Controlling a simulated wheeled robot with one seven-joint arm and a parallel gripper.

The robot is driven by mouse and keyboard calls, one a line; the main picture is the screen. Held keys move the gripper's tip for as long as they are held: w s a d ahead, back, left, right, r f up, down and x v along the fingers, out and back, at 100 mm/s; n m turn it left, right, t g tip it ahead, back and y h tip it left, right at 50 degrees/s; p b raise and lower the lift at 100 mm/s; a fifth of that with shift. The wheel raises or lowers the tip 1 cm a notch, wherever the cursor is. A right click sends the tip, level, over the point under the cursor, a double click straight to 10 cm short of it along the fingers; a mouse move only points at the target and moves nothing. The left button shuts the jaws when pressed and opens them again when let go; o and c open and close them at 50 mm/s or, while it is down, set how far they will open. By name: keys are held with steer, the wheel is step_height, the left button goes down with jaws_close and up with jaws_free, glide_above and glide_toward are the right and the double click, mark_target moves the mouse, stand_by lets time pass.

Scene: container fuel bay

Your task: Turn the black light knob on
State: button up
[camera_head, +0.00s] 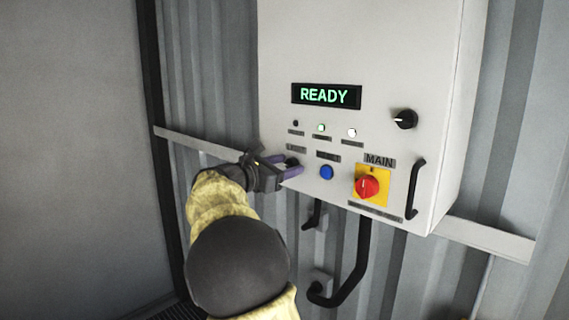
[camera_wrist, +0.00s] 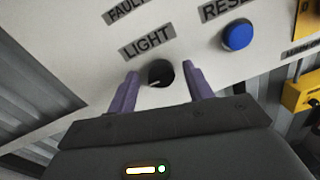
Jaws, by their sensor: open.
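The black light knob (camera_wrist: 160,73) is on the white control panel under a label that reads LIGHT (camera_wrist: 147,40). A pale pointer line shows on the knob in the wrist view. My gripper (camera_wrist: 160,85) is open, with its two purple fingers on either side of the knob. I cannot tell whether the fingers touch it. In the head view, my gripper (camera_head: 284,168) reaches the panel's lower left, and the knob (camera_head: 292,162) is partly hidden by the fingers.
Right of the light knob are a blue RESET button (camera_wrist: 237,36) and a red MAIN switch (camera_head: 367,187) on a yellow plate. Another black knob (camera_head: 404,118) is at upper right. A green READY display (camera_head: 326,95) is above. A black handle (camera_head: 416,188) is at the right edge.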

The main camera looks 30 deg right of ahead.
steer(key=c, duration=1)
steer(key=shift+o, duration=0.2)
steer(key=shift+f+m+b, duration=0.1)
steer(key=shift+m+b, duration=0.3)
steer(key=shift+b, duration=0.2)
steer(key=shift+m+b, duration=0.5)
steer(key=shift+b, duration=0.2)
steer(key=m+b, duration=0.4)
steer(key=shift+s+f+b, duration=0.1)
steer(key=shift+b, duration=0.2)
steer(key=m+b, duration=0.3)
steer(key=m, duration=0.1)
steer(key=shift+t+y+b, duration=0.3)
steer(key=shift+b, duration=0.05)
steer(key=shift+s+r+m+b, duration=0.1)
steer(key=shift+r+m+b, duration=0.2)
steer(key=shift+m+b, duration=0.5)
steer(key=shift+m, duration=0.3)
steer(key=shift+r, duration=0.1)
